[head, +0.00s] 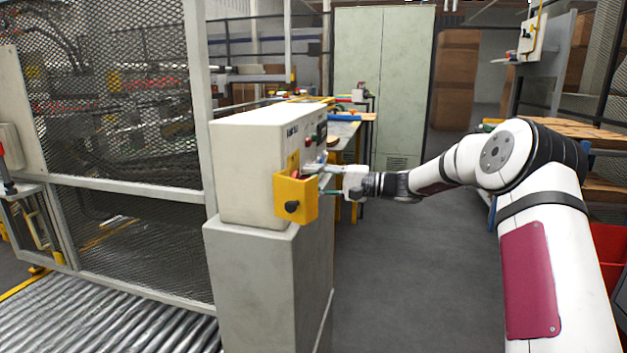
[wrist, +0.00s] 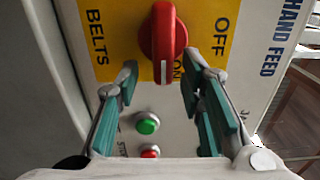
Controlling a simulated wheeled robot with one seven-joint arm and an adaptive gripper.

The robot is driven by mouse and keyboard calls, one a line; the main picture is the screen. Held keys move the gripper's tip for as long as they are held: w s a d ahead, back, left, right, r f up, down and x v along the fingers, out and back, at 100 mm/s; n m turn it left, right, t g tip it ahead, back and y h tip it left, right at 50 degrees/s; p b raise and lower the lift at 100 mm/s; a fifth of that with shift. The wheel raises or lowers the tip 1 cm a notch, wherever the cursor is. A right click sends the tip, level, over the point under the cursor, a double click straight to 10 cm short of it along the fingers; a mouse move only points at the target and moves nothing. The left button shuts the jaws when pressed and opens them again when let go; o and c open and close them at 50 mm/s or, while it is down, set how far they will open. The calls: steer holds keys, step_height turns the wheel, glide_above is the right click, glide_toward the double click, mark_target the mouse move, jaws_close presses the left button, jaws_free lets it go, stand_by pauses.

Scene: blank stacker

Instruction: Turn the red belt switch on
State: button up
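The red belt switch (wrist: 163,38) is a long red knob on a yellow plate (wrist: 105,62) marked BELTS, OFF and ON. In the wrist view the knob stands upright, and its white mark is at the lower end, close to the partly hidden ON label; OFF is to its right. My gripper (wrist: 160,82) is open, with teal-padded fingers apart on either side just below the knob's lower end. No contact with the knob shows. In the head view my gripper (head: 320,178) is at the face of the pale control box (head: 243,165), and the switch is hard to make out.
A green button (wrist: 147,123) and a small red button (wrist: 150,153) sit between my fingers in the picture. The floor (head: 400,260) to the right is clear.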

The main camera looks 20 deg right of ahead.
steer(key=v, duration=1.2)
stand_by(0.3)
